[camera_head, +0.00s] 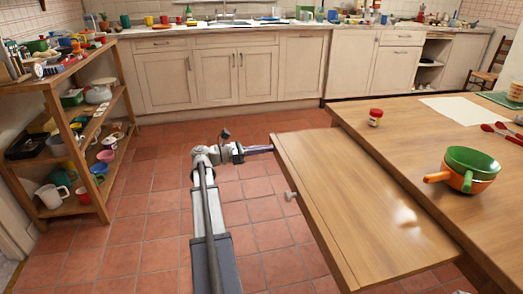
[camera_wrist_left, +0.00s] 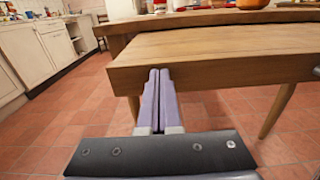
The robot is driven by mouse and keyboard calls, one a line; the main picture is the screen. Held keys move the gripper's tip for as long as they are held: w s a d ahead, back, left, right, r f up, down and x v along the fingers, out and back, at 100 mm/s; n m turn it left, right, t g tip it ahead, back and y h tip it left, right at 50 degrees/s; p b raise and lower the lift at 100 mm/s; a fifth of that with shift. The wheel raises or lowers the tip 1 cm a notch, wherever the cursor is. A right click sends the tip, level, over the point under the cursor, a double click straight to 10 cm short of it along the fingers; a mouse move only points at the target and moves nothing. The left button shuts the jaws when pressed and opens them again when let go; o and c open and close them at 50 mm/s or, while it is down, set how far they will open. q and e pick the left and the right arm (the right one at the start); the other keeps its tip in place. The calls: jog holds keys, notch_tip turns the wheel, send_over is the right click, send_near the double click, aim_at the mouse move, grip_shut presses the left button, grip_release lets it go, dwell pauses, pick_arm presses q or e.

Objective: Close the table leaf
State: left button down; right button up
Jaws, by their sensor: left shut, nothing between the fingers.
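The wooden table leaf (camera_head: 350,205) sticks out from the left side of the table (camera_head: 440,150), a little below the tabletop. A small pale knob (camera_head: 290,196) sits on its outer edge. My left gripper (camera_head: 262,149) is shut and empty, with its tips at the far end of the leaf's outer edge. In the left wrist view the two purple fingers (camera_wrist_left: 158,76) lie together, pointing at the leaf's edge board (camera_wrist_left: 215,72). They look touching or very close; I cannot tell which. My right gripper is out of view.
A loaded wooden shelf (camera_head: 75,130) stands at the left. Tiled floor (camera_head: 150,215) between is clear.

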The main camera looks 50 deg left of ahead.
aim_at(343, 138)
pick_arm(q)
jog(key=x, duration=2.9)
jog(key=shift+r, duration=0.1)
jog(key=shift+w+d, duration=0.2)
jog(key=shift+w, duration=0.25)
